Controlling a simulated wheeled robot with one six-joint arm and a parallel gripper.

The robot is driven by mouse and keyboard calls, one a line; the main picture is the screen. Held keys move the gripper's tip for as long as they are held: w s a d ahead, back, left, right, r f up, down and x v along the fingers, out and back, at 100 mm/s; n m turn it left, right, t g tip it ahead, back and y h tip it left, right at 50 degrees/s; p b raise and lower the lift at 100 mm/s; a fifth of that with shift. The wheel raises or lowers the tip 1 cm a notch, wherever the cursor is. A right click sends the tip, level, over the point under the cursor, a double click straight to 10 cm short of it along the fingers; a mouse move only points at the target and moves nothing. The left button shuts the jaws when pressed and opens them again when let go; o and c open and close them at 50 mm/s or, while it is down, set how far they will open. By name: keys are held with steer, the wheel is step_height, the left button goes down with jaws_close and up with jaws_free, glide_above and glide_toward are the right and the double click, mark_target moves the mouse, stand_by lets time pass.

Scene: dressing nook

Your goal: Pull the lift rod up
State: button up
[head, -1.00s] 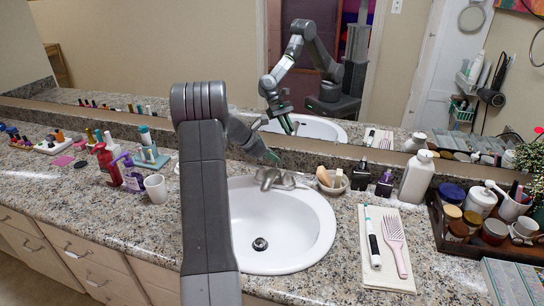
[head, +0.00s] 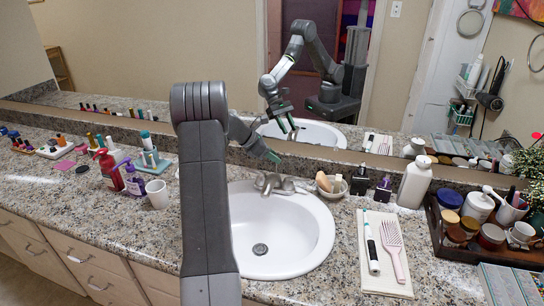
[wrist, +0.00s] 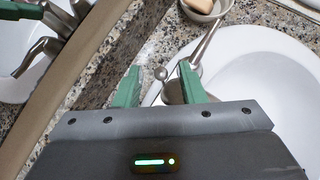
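The lift rod's small round metal knob (wrist: 161,73) shows in the wrist view behind the faucet. It appears in the gap between my gripper's (wrist: 160,82) two green fingers, which are apart; nothing is seen clamped. The faucet (wrist: 203,48) rises just right of the knob, its base partly hidden by the right finger. In the head view, the faucet (head: 272,183) stands at the back of the white sink (head: 312,252). My gripper (head: 272,156) is just above and behind it. The rod is not clear there. The drain stopper (head: 260,249) sits at the bowl's bottom.
A small bowl (head: 331,191) and dark bottles stand close right of the faucet. The mirror (head: 200,60) rises behind the counter. A white mug (head: 158,194) and pump bottles are to the left.

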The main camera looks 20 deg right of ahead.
steer(key=v, duration=1.3)
steer(key=shift+a+r, duration=0.25)
steer(key=x, duration=1.3)
steer(key=shift+d+f, duration=0.2)
steer(key=shift+f, duration=0.1)
steer(key=shift+d+f+b, duration=0.1)
steer(key=shift+f+b, duration=0.2)
steer(key=shift+f, duration=0.15)
steer(key=shift+r, duration=0.1)
